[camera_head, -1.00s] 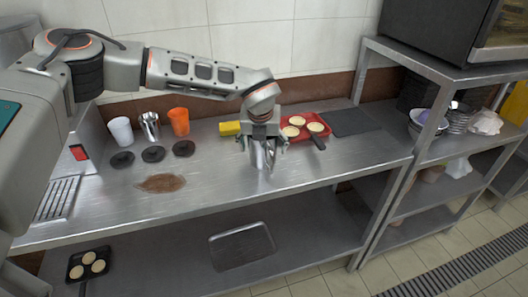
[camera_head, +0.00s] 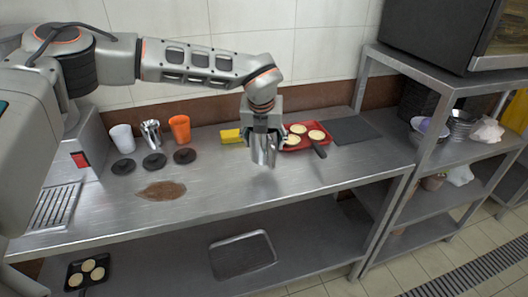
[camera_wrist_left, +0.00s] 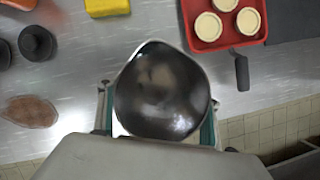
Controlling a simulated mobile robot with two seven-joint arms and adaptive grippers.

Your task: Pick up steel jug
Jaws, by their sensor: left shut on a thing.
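The steel jug (camera_head: 263,153) is a shiny, upright metal vessel over the middle of the counter. My left gripper (camera_head: 263,140) points down and is shut on the jug, with a finger at each side of its body. In the left wrist view, the jug's dark, round open mouth (camera_wrist_left: 162,90) faces the camera, and the left gripper's fingers (camera_wrist_left: 158,122) flank it. I cannot tell whether the jug's base touches the counter. My right gripper is not in view.
A red tray (camera_head: 297,148) with round pastries and a dark-handled tool (camera_head: 319,150) lie just right of the jug. A yellow block (camera_head: 231,136) lies behind left. White, steel and orange cups (camera_head: 179,128) and dark discs (camera_head: 154,161) stand left. The front counter is mostly clear.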

